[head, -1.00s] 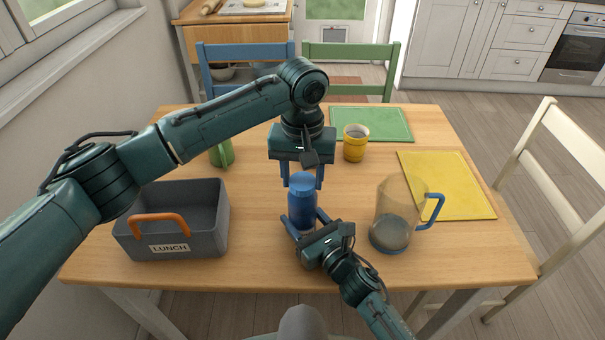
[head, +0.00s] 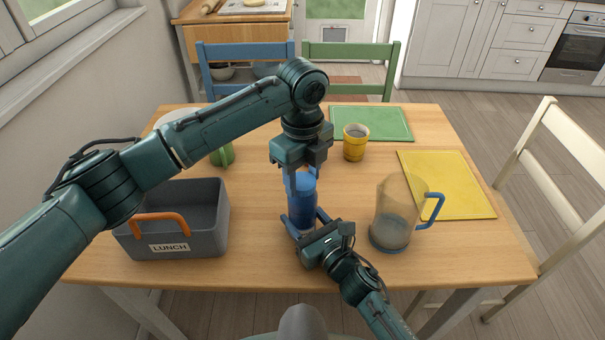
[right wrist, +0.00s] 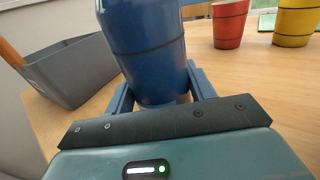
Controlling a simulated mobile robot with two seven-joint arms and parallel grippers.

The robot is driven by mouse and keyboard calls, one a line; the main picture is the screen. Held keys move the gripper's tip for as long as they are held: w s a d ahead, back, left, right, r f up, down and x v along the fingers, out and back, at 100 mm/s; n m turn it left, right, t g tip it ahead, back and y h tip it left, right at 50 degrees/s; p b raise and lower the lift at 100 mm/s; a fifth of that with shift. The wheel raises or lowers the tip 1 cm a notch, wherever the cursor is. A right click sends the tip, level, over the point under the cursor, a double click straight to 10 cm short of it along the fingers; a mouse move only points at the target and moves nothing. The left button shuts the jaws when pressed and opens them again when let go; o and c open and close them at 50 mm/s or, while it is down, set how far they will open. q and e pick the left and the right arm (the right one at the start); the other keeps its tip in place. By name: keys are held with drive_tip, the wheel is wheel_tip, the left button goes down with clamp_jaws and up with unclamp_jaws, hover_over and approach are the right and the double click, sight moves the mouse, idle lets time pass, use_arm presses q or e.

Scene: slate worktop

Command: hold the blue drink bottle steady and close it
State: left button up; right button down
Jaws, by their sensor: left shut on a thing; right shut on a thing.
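The blue drink bottle (head: 302,205) stands near the middle of the wooden table, between my two grippers. It seems to lean slightly to the left in the head view. My left gripper (head: 301,185) comes down from above and is shut on the bottle's lighter blue top, which its fingers partly cover. My right gripper (head: 304,224) is shut around the lower part of the bottle from the front right. The right wrist view shows the dark blue bottle body (right wrist: 150,55) between the right fingers. I cannot tell how tightly the top sits on the bottle.
A grey lunch box (head: 215,225) with an orange handle stands left. A clear jug (head: 392,215) with a blue handle stands close to the right gripper. A yellow cup (head: 355,145) is behind; a red cup (right wrist: 229,25) shows in the right wrist view.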

use_arm(q)
drive_tip(key=m, duration=0.4)
drive_tip(key=shift+m, duration=0.3)
drive_tip(key=m, duration=0.3)
drive_tip(key=o, duration=1.1)
drive_tip(key=shift+o, duration=0.2)
wheel_tip(320, 180, up, 12)
use_arm(e)
drive_tip(key=shift+c, duration=2.2)
unclamp_jaws()
